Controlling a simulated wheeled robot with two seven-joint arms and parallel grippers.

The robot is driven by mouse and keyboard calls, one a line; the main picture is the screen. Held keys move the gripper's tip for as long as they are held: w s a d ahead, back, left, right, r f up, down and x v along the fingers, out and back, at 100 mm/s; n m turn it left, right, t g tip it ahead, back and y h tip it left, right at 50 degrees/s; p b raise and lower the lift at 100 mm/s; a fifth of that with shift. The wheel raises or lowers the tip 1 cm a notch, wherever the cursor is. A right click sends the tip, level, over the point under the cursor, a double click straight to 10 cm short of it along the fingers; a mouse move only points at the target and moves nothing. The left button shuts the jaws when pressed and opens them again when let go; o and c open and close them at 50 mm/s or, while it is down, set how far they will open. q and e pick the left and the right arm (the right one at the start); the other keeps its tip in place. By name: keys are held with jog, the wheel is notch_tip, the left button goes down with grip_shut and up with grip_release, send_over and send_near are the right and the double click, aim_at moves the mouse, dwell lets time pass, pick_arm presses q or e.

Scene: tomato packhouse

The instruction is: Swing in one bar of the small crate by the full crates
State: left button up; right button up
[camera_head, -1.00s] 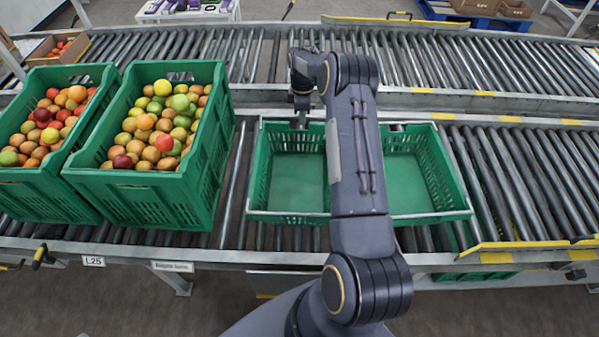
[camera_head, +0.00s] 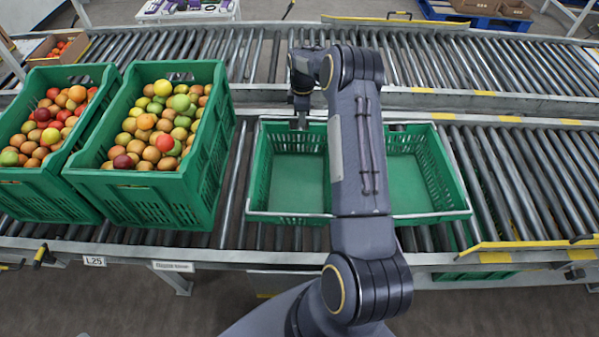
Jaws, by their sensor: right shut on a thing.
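The small green crate (camera_head: 440,172) stands empty on the near roller conveyor, right of the full crates. A thin pale bar (camera_head: 432,215) runs along its near rim. My right arm reaches across the middle of the crate and hides part of its floor and both long rims. My right gripper (camera_head: 299,123) points down at the crate's far rim, left of the arm, and is shut on the far bar there; the fingertips are small and the hold is hard to make out. My left gripper is out of view.
Two full green crates of tomatoes, one at far left (camera_head: 30,195) and one beside it (camera_head: 205,165), stand left of the small crate with a narrow gap. Bare rollers (camera_head: 530,175) lie to the right. A second conveyor (camera_head: 470,65) runs behind.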

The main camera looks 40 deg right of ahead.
jog(key=shift+s+a, duration=0.1)
dwell(0.3)
jog(key=shift+s+a+r, duration=0.2)
jog(key=shift+s+a, duration=0.1)
jog(key=o, duration=0.7)
jog(key=shift+o, duration=0.2)
jog(key=shift+r, duration=0.1)
notch_tip(320, 180, up, 6)
jog(key=p, duration=0.4)
dwell(0.4)
